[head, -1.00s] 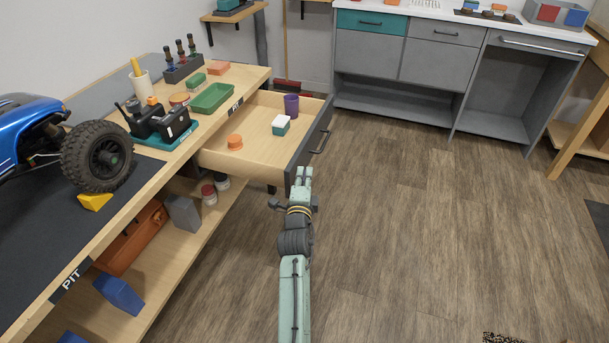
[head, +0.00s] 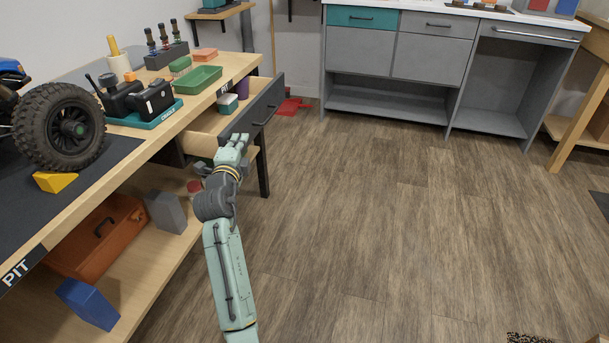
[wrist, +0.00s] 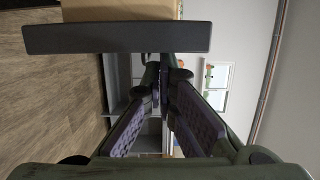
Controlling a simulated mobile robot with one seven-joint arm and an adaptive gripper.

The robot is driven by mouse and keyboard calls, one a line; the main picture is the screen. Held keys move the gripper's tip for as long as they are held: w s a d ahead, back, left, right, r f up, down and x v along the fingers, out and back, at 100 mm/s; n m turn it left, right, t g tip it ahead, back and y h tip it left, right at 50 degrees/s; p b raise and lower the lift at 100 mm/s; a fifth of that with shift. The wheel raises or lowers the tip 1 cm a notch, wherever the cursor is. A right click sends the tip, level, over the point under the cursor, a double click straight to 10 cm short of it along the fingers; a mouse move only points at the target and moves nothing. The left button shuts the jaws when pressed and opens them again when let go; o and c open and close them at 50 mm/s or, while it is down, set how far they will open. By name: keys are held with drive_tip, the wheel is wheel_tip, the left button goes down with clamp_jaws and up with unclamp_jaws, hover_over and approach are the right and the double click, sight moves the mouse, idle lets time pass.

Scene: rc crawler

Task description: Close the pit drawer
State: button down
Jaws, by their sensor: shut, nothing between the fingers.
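The pit drawer is partly open in the pit bench (head: 190,122), with its dark front (head: 262,110) and bar handle facing the floor side. A purple cup (head: 243,88) and a white-and-green block (head: 228,104) show inside; the rest of its inside is hidden by the bench top. My gripper (head: 236,140) is shut and empty, at the near end of the drawer front. In the wrist view the dark drawer front (wrist: 115,38) lies across the top, close to the fingertips (wrist: 160,70). I cannot tell whether they touch it.
The bench top holds a green tray (head: 192,79), a black radio unit (head: 140,97) and a vehicle with a large wheel (head: 60,128). A lower shelf (head: 160,255) holds an orange toolbox (head: 95,240). Grey cabinets (head: 400,60) stand at the back.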

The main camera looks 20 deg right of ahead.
sight(198, 136)
drive_tip(key=w+a+b, duration=0.2)
drive_tip(key=a, duration=0.1)
drive_tip(key=w+a+b, duration=0.2)
drive_tip(key=a+b, duration=0.1)
drive_tip(key=w+a+b, duration=0.2)
drive_tip(key=a, duration=0.1)
drive_tip(key=shift+f, duration=0.2)
drive_tip(key=shift+w+a+r+b, duration=0.25)
drive_tip(key=shift+w+a+b, duration=0.25)
drive_tip(key=shift+a+b, duration=0.2)
drive_tip(key=shift+a, duration=0.1)
